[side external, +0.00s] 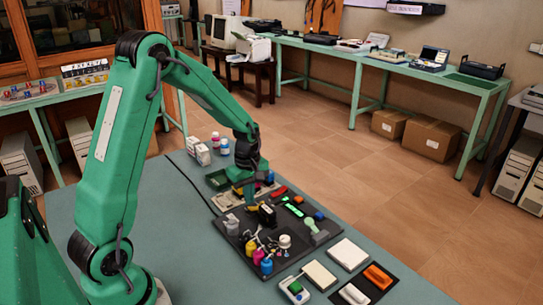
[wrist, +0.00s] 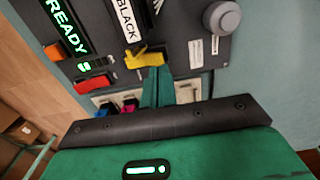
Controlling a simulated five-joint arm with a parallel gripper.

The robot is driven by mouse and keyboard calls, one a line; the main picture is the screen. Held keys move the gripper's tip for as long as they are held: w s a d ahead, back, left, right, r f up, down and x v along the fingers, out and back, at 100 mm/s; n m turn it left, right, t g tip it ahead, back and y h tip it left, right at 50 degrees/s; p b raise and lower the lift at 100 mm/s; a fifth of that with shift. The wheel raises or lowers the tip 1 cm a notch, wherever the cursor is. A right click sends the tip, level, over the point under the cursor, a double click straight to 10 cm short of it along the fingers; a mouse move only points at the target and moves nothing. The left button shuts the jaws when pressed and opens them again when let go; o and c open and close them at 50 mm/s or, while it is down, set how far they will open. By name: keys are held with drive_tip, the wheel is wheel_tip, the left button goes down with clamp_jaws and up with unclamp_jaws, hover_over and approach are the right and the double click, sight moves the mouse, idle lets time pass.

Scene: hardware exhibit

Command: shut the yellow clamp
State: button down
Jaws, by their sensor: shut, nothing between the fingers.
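The yellow clamp (wrist: 145,58) sits on the dark panel in the wrist view, just below the label reading BLACK. Its yellow lever extends to the side; I cannot tell how far it is raised. My gripper (wrist: 158,75) is shut and empty, its green fingertips right at the clamp's near edge. I cannot tell whether they touch it. In the side external view my gripper (side external: 250,198) points down over the far left part of the dark panel (side external: 229,246), and mostly hides the clamp.
A red clamp (wrist: 95,84), an orange piece (wrist: 55,50) and a grey knob (wrist: 222,18) are near the clamp.

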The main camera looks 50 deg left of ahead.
sight(250, 208)
drive_tip(key=shift+f, duration=1.1)
idle(0.6)
drive_tip(key=shift+r, duration=0.15)
drive_tip(key=shift+r, duration=3.4)
drive_tip(key=s+d+r+m+t, duration=0.5)
drive_tip(key=s+d+r+m, duration=0.8)
drive_tip(key=s+r+m, duration=0.2)
drive_tip(key=s+m, duration=0.2)
drive_tip(key=m, duration=0.1)
drive_tip(key=shift+d+t, duration=0.2)
drive_tip(key=shift+t, duration=0.1)
